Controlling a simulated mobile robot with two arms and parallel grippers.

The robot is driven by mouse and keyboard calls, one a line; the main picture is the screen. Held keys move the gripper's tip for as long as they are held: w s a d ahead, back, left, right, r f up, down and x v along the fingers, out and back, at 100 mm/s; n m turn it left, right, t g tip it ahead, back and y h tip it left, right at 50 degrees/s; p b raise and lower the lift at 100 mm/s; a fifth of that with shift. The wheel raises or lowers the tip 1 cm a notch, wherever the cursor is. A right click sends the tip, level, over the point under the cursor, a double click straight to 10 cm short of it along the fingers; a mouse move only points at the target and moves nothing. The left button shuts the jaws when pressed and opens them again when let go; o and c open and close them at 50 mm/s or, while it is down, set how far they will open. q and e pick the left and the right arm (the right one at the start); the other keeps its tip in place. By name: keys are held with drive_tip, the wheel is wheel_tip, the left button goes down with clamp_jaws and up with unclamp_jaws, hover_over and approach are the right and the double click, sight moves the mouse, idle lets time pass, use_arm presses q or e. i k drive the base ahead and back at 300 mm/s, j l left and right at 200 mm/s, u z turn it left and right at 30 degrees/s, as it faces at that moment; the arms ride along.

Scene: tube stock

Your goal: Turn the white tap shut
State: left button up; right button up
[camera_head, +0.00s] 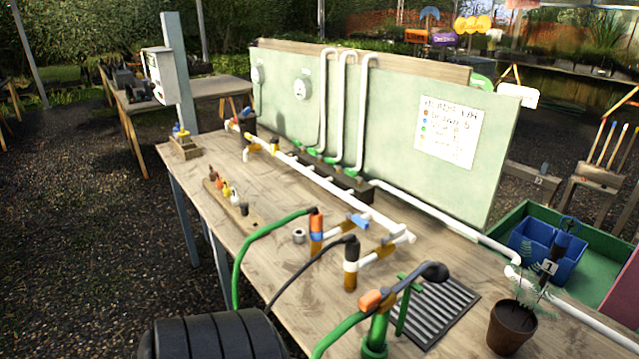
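A white pipe (330,186) runs along the wooden bench with several branches and coloured fittings. A small white fitting (246,155) points down near its far left end, beside an orange-yellow one (270,147). A blue tap handle (359,221) sits on a near branch. A low wooden block (232,211) carries a row of small coloured knobs, one of them white (234,195). I cannot tell which white part is the tap's handle, or how far it is turned. Neither of my grippers is in view.
Green and black hoses (262,234) arch over the bench's near edge. A dark ribbed drum (215,337) stands in front. A dark grate (437,310) and a potted plant (512,327) take up the bench's right end. A green panel (400,90) stands behind. The bench's left front is mostly clear.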

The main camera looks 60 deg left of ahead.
sight(394, 233)
drive_tip(key=u, duration=1.55)
drive_tip(key=j+z, duration=0.5)
drive_tip(key=j, duration=0.15)
drive_tip(key=k, duration=0.05)
